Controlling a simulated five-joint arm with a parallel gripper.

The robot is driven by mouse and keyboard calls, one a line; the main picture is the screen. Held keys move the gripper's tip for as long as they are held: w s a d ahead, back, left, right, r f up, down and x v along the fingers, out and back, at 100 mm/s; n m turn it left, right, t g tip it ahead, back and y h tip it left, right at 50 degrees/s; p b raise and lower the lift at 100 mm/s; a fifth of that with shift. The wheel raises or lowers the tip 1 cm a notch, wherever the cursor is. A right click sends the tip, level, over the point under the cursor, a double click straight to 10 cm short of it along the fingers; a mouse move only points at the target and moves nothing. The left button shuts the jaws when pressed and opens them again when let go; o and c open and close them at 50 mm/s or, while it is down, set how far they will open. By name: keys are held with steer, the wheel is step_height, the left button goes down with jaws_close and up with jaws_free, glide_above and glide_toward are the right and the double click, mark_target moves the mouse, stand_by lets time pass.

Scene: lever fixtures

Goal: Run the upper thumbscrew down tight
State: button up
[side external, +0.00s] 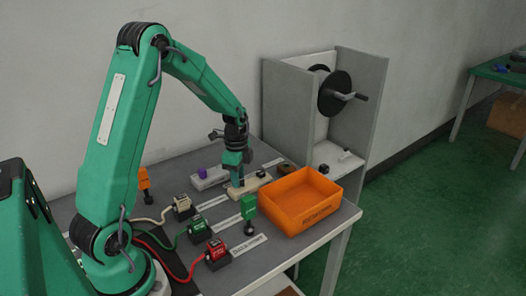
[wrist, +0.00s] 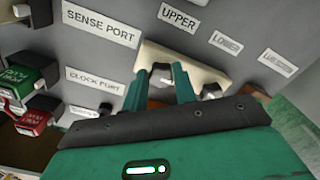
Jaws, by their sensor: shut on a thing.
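A beige block (wrist: 190,61) lies on the grey bench top beside the "UPPER" label (wrist: 178,17); it also shows in the side view (side external: 250,188). The upper thumbscrew (wrist: 161,76) sits on this block, between the two teal fingers of my gripper (wrist: 159,82). My gripper (side external: 235,183) points down and is shut on the thumbscrew's head. The fingers hide part of the head, and its shank and seating cannot be seen. A second thumbscrew (wrist: 211,89) is on the same block, to the right near the "LOWER" label (wrist: 226,42), apart from my fingers.
An orange bin (side external: 305,205) stands close to the right of the block. Cream, green and red plugs (side external: 217,250) with cables are at the front left. A green-handled tool (side external: 248,207) stands upright just in front of the block. A crank reel (side external: 335,94) is behind.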

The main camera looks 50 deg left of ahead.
steer(key=shift+r, duration=0.1)
stand_by(0.3)
steer(key=o, duration=1)
steer(key=shift+c, duration=0.2)
steer(key=shift+r, duration=3.85)
steer(key=shift+d+r, duration=0.1)
steer(key=s+d+r+n+t, duration=0.3)
steer(key=s+d+r+n, duration=0.25)
steer(key=d+r, duration=0.35)
steer(key=s+d+r+n+t, duration=0.2)
steer(key=s+d+n, duration=0.3)
steer(key=s, duration=0.6)
steer(key=d+r, duration=0.1)
steer(key=d, duration=0.1)
steer(key=shift+s+d+r+t, duration=0.15)
steer(key=shift+d+r+t, duration=0.05)
steer(key=shift+d+t, duration=0.15)
